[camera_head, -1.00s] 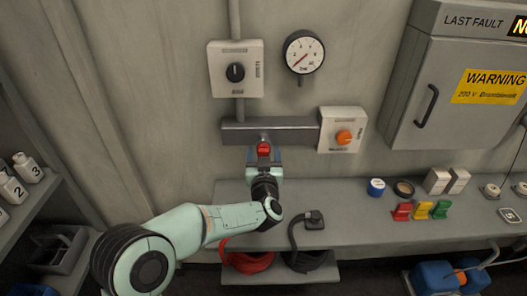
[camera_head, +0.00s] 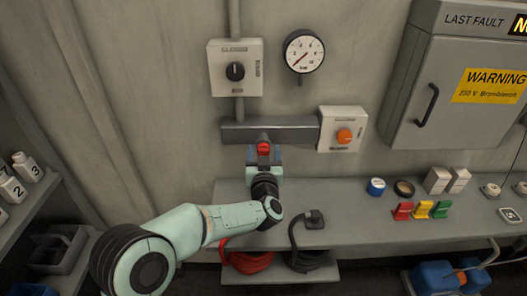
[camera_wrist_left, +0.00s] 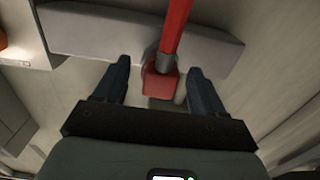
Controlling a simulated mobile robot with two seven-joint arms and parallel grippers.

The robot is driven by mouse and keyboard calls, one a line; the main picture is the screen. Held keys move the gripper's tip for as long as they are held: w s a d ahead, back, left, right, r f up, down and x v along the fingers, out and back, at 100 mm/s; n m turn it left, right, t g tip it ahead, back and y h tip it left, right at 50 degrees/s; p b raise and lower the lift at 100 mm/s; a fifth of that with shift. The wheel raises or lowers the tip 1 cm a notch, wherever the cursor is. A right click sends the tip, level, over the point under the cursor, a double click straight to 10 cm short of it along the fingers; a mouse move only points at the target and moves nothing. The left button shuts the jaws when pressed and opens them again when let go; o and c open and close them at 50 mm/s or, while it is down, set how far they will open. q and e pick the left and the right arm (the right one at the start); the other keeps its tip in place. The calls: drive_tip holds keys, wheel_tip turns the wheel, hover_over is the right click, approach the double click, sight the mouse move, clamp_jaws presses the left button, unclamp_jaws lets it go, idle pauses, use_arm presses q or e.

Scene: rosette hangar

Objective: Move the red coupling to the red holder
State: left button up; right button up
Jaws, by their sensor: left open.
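The red coupling (camera_head: 264,148) is at the wall, just under the grey wall bar (camera_head: 290,131). In the left wrist view the coupling (camera_wrist_left: 160,84) has a block-shaped red end and a grey collar, with a red shaft or hose rising from it. My left gripper (camera_head: 264,155) is at the coupling. Its two fingers (camera_wrist_left: 160,68) are open, one on each side of the coupling, with a small gap on both sides. I cannot make out for sure which thing is the red holder; a small red piece (camera_head: 403,211) stands on the bench. My right gripper is not in view.
The bench (camera_head: 350,236) also bears a black fitting (camera_head: 314,219), a blue-sided roll (camera_head: 376,187) and yellow and green pieces. A red hose coil (camera_head: 250,262) lies on the lower shelf. A switch box with an orange knob (camera_head: 344,137) is close right of the gripper.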

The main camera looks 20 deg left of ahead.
use_arm(q)
clamp_jaws()
drive_tip(key=shift+s, duration=0.1)
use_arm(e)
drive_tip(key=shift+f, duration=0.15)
use_arm(q)
drive_tip(key=shift+s+d+f, duration=0.1)
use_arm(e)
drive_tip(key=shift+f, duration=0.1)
use_arm(q)
drive_tip(key=shift+b+v, duration=1.15)
drive_tip(key=shift+v, duration=1.65)
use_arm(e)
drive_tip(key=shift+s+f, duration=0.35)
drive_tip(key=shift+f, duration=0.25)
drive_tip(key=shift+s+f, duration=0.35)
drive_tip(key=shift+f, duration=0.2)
